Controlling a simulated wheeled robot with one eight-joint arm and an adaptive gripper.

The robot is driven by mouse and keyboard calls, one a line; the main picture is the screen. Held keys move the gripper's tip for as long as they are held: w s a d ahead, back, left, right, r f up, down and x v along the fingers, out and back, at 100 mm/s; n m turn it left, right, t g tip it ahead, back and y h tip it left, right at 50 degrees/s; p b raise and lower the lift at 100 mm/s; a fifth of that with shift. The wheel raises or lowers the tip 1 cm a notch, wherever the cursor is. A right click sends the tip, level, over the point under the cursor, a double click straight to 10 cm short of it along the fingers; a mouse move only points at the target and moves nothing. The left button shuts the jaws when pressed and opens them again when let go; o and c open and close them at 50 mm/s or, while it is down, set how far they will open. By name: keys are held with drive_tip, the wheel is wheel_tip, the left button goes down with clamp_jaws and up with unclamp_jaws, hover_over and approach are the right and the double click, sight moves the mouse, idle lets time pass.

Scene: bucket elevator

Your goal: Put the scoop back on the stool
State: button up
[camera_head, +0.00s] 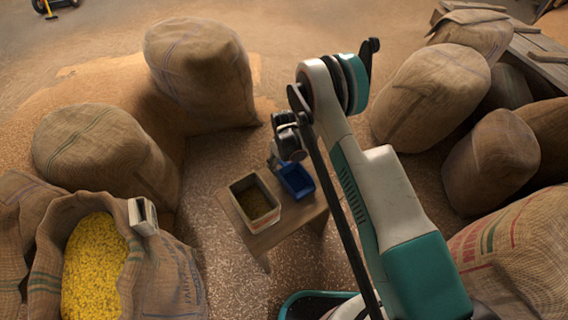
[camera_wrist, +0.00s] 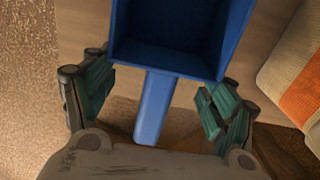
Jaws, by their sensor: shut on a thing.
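The blue scoop (camera_head: 297,181) is over the right part of the wooden stool (camera_head: 268,238), beside a square tin. In the wrist view the scoop (camera_wrist: 172,42) has its open tray facing me and its handle pointing back toward my palm. My gripper (camera_head: 279,158) is at the scoop's rear, shut on it. In the wrist view my green-padded fingers (camera_wrist: 156,98) stand on either side of the handle. The scoop looks level and empty. I cannot tell if its underside touches the stool top.
The square tin (camera_head: 245,186) holds grain and stands on the stool's left part. An open sack of yellow kernels (camera_head: 53,228) with a pale metal-looking piece (camera_head: 143,216) on its rim is at left. Full sacks (camera_head: 428,98) crowd both sides. Spilled grain covers the floor.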

drive_tip(key=o, duration=1.3)
drive_tip(key=shift+f, duration=0.1)
drive_tip(key=w+d+r+m+t+p, duration=0.1)
drive_tip(key=d+r+p, duration=0.15)
drive_tip(key=r, duration=1.35)
drive_tip(key=d+r+m+t+p, duration=0.1)
drive_tip(key=d+r+p, duration=0.15)
drive_tip(key=r, duration=1.25)
drive_tip(key=s+d+r+m+t, duration=0.1)
drive_tip(key=s+d+r, duration=0.25)
drive_tip(key=r, duration=0.35)
drive_tip(key=s+d+r+m, duration=0.15)
drive_tip(key=d+r, duration=0.25)
drive_tip(key=r, duration=0.4)
drive_tip(key=s+d+r+m+t, duration=0.1)
drive_tip(key=s+d+r, duration=0.2)
drive_tip(key=s, duration=0.5)
drive_tip(key=s+d+r+m+t, duration=0.1)
drive_tip(key=s+d+r, duration=0.2)
drive_tip(key=s, duration=0.5)
drive_tip(key=s+d+r+m+t, duration=0.1)
drive_tip(key=s+d+r, duration=0.3)
drive_tip(key=s, duration=0.4)
drive_tip(key=shift+d+t+b, duration=0.45)
drive_tip(key=shift+d+t, duration=0.15)
drive_tip(key=shift+d, duration=0.2)
